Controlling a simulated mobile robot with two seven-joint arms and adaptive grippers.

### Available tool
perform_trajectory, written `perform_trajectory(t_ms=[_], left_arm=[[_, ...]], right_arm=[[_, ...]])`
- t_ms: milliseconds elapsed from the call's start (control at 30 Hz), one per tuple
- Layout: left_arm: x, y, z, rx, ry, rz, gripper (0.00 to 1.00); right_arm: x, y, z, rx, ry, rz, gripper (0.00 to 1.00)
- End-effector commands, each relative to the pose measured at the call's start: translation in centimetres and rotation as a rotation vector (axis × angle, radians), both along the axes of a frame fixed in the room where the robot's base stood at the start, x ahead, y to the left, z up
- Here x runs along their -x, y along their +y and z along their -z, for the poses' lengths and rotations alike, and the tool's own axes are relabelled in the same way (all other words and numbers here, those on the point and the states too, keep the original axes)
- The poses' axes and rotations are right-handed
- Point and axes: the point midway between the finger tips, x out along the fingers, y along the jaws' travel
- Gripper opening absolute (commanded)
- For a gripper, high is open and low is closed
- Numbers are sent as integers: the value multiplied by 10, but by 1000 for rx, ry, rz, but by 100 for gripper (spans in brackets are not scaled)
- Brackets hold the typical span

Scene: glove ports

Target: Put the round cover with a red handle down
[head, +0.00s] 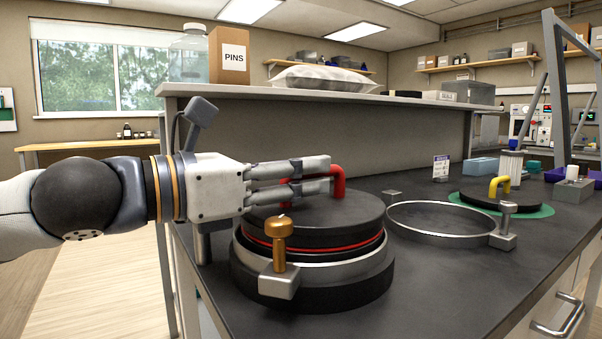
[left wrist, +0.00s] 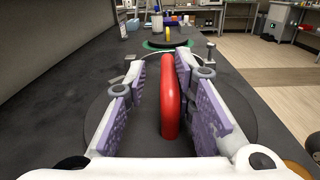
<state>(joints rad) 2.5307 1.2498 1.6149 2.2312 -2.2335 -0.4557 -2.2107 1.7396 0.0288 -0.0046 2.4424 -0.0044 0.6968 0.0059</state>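The round black cover (head: 310,214) with a red handle (head: 340,181) sits level on the near metal ring port (head: 380,258), and a thin red band shows around its side. A brass-coloured knob clamp (head: 279,240) stands at the port's front. My left gripper (head: 328,174) is level at the handle, with its fingers on either side of it. In the left wrist view the red handle (left wrist: 170,100) stands between the two purple pads, with a clear gap on the left, so the gripper is open. Whether the right pad touches the handle is unclear. My right gripper is out of view.
Beside the port lies an empty metal ring (head: 440,236) with a clamp post (head: 505,225). Beyond it a black cover with a yellow handle (head: 500,187) rests on a green mat (head: 540,211). A raised shelf (head: 330,98) runs behind the bench.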

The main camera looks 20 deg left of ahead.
Motion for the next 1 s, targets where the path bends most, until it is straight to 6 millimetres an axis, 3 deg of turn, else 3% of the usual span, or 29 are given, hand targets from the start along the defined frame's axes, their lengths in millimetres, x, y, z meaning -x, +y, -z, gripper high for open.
perform_trajectory(t_ms=[400,533,700,1000], left_arm=[[2,-3,0,-1,0,8,31],[3,-2,-9,-1,-3,8,31],[30,20,-9,3,-4,3,31],[82,60,-12,5,-3,3,31]], right_arm=[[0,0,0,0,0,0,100],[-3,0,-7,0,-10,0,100],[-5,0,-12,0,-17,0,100],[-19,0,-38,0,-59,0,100]])
